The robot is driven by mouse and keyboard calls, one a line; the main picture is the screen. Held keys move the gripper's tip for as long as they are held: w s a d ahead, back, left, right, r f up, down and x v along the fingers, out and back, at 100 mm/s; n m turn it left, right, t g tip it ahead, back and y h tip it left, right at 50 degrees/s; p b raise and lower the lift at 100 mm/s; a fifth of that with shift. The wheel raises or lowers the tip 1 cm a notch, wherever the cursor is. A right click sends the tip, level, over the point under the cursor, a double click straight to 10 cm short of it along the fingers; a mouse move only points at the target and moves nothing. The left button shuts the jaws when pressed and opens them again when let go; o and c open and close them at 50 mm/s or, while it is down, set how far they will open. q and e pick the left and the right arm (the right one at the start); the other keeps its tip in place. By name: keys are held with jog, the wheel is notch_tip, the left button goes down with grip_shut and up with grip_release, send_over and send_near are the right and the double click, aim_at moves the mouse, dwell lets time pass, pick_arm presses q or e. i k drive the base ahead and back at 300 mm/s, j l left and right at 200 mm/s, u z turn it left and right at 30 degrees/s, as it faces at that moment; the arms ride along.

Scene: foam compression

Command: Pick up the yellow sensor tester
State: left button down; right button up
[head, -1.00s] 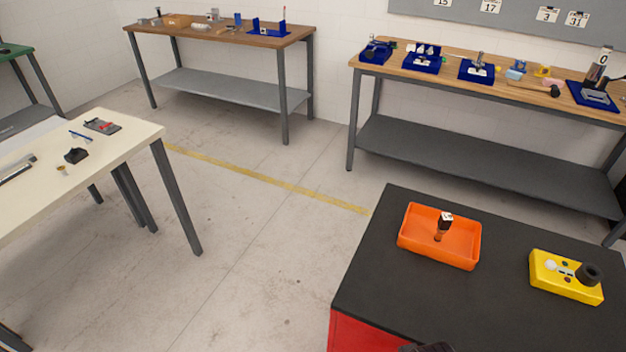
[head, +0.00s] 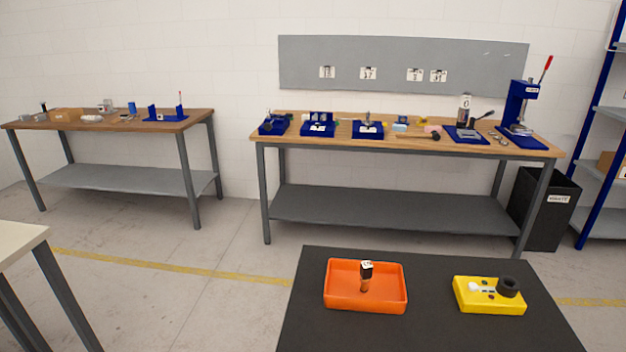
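The yellow sensor tester (head: 489,297) is a flat yellow block on the right part of a black-topped cart (head: 432,327). A black ring-shaped part and small white and dark parts sit on its top. Neither of my grippers shows in the head view, and nothing touches the tester.
An orange tray (head: 340,298) holding a small upright black-and-orange object (head: 366,277) stands left of the tester on the same top. A long wooden bench (head: 385,142) with blue fixtures is behind. A black bin (head: 546,210) and blue shelving (head: 606,122) stand at right.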

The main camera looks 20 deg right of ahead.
aim_at(499, 295)
jog(key=z, duration=1.7)
jog(key=u, duration=0.5)
jog(key=k+l+u, duration=0.1)
jog(key=l+u, duration=0.25)
jog(key=k+l+u, duration=0.15)
jog(key=l+u, duration=0.15)
jog(key=k+l+u, duration=0.15)
jog(key=l+u, duration=0.2)
jog(key=l, duration=0.1)
